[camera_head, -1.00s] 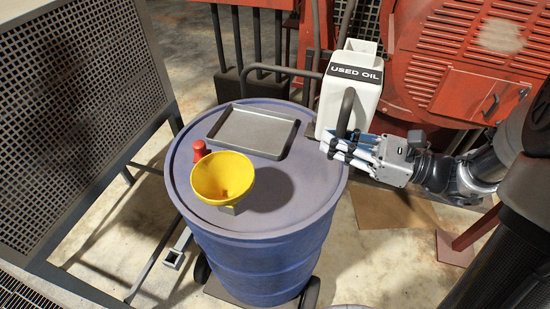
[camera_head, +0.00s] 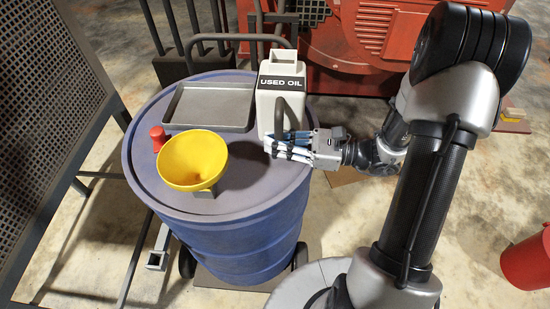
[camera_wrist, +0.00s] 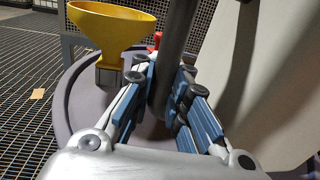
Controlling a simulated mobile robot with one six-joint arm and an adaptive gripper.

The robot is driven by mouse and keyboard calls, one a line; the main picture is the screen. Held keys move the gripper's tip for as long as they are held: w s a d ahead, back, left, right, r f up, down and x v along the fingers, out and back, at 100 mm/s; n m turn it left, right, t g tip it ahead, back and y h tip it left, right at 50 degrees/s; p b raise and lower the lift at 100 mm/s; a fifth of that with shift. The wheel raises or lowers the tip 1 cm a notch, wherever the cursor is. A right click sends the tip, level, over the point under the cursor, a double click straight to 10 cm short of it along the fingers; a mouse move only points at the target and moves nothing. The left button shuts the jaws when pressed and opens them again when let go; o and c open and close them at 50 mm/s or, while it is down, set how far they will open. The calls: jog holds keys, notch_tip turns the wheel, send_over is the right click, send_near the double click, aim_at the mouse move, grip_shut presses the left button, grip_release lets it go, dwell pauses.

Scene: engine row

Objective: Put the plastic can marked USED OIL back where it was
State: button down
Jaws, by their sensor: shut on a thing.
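The white plastic can marked USED OIL (camera_head: 267,104) is upright at the right side of the blue drum's top, with its black label band facing me. My gripper (camera_head: 279,147) is shut on the can's dark handle. In the wrist view my gripper (camera_wrist: 160,95) has its blue-padded fingers on both sides of the dark handle (camera_wrist: 176,45), and the can's pale body (camera_wrist: 262,90) fills the right side. The can's base is near the drum top; I cannot tell whether it touches.
The blue drum (camera_head: 235,210) carries a grey metal tray (camera_head: 210,105), a yellow funnel (camera_head: 192,160) and a small red-capped item (camera_head: 158,137). A mesh panel (camera_head: 50,110) stands left, red machinery (camera_head: 330,50) behind. A red bucket (camera_head: 527,262) is on the floor at right.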

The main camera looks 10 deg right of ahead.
jog(key=shift+f+b, duration=0.6)
jog(key=shift+f, duration=1.85)
jog(key=shift+f, duration=0.25)
jog(key=c, duration=1.6)
grip_release()
jog(key=shift+o, duration=0.2)
